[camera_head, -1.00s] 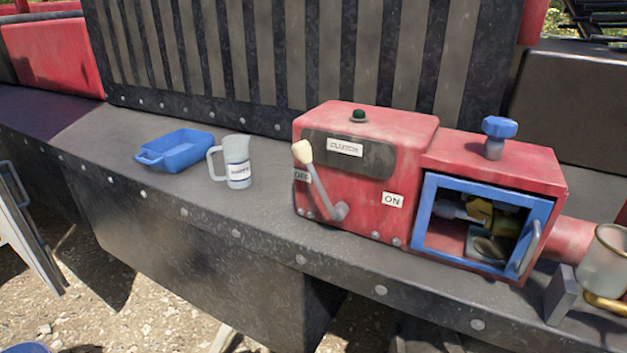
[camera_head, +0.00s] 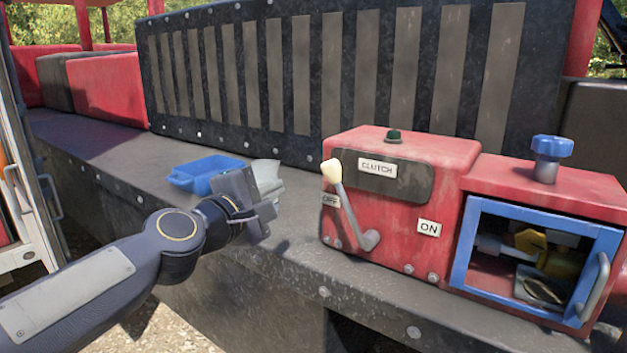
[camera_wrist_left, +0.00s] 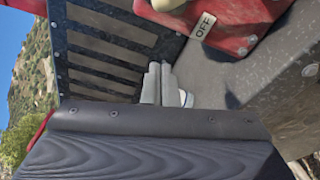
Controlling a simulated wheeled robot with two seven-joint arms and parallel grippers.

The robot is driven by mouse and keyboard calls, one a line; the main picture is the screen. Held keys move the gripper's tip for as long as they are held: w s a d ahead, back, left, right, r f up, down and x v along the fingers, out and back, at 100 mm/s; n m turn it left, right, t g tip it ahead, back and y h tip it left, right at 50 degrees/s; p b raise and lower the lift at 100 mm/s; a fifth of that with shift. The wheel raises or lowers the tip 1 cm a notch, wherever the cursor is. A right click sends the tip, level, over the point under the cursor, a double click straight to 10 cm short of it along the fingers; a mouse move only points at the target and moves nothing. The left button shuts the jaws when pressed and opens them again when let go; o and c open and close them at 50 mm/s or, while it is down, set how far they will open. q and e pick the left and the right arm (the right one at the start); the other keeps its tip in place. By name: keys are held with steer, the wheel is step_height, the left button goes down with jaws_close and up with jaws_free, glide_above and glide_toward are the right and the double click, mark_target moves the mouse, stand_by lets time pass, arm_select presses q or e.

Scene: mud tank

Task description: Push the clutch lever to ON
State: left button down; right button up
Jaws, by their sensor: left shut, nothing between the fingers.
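The clutch lever (camera_head: 350,212) is a grey arm with a cream knob (camera_head: 332,171) on the front of the red clutch box (camera_head: 440,160). It leans up and left, its knob by the OFF label (camera_head: 330,201); the ON label (camera_head: 429,228) is right of its pivot. My left gripper (camera_head: 270,182) is shut and empty, left of the lever and apart from it. In the left wrist view the shut fingers (camera_wrist_left: 158,83) show below the knob (camera_wrist_left: 168,5) and OFF label (camera_wrist_left: 204,25). My right gripper is out of view.
A blue tray (camera_head: 205,172) sits on the dark ledge behind my left gripper. The white jug is mostly hidden by the gripper. A blue-framed window with a handle (camera_head: 597,290) and a blue knob (camera_head: 552,147) are at right. The ledge before the lever is clear.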

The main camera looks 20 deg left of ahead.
arm_select(q)
steer(key=w+d+p, duration=0.3)
steer(key=w+d, duration=0.2)
steer(key=w, duration=0.2)
steer(key=shift+w+d+r, duration=0.25)
steer(key=shift+w+r, duration=0.1)
steer(key=shift+w, duration=0.05)
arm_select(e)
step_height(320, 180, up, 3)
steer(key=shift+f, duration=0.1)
arm_select(q)
steer(key=shift+d+r, duration=0.1)
steer(key=shift+r, duration=0.05)
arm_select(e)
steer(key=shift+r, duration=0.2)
